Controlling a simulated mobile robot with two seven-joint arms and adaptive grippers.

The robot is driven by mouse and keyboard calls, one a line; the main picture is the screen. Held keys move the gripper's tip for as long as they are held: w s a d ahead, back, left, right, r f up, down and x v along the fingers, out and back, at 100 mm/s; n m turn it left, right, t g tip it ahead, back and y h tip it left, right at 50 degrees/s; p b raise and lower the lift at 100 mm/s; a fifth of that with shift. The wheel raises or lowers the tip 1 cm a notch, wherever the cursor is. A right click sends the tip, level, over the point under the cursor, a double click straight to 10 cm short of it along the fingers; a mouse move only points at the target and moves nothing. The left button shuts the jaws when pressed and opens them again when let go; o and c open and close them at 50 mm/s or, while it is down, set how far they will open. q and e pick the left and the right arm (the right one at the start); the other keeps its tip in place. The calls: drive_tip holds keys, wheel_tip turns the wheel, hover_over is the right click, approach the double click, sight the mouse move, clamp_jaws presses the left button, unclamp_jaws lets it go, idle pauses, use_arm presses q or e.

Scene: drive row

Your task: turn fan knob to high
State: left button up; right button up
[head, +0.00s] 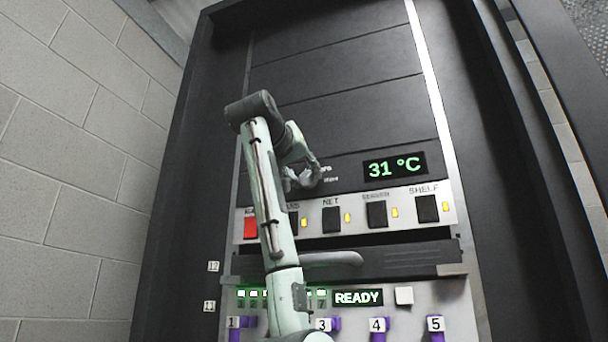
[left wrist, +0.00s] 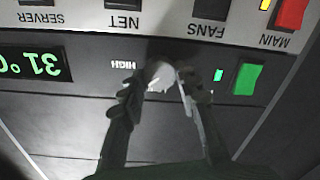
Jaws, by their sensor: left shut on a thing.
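The fan knob (left wrist: 159,76) is a pale round knob on the dark panel, seen upside down in the left wrist view. My left gripper (left wrist: 158,88) has a finger on each side of it and is shut on it. The HIGH label (left wrist: 123,64) is printed beside the knob. In the head view my left gripper (head: 303,178) is at the dark panel, left of the green 31 °C display (head: 395,168); its fingers and arm hide the knob there. I cannot tell which way the knob points. My right gripper is not in view.
Below is a switch strip with a red MAIN switch (head: 250,226), black switches such as NET (head: 331,219), and yellow lamps. A lit green switch (left wrist: 247,80) is near my fingers. A dark ledge (head: 400,255) and a READY display (head: 358,298) are lower.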

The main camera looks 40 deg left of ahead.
use_arm(q)
drive_tip(key=shift+c, duration=1.1)
drive_tip(key=shift+m, duration=1.2)
drive_tip(key=shift+m+b, duration=0.35)
drive_tip(key=shift+m, duration=0.45)
drive_tip(key=m, duration=0.3)
drive_tip(key=shift+d+m, duration=0.1)
drive_tip(key=shift+m, duration=0.8)
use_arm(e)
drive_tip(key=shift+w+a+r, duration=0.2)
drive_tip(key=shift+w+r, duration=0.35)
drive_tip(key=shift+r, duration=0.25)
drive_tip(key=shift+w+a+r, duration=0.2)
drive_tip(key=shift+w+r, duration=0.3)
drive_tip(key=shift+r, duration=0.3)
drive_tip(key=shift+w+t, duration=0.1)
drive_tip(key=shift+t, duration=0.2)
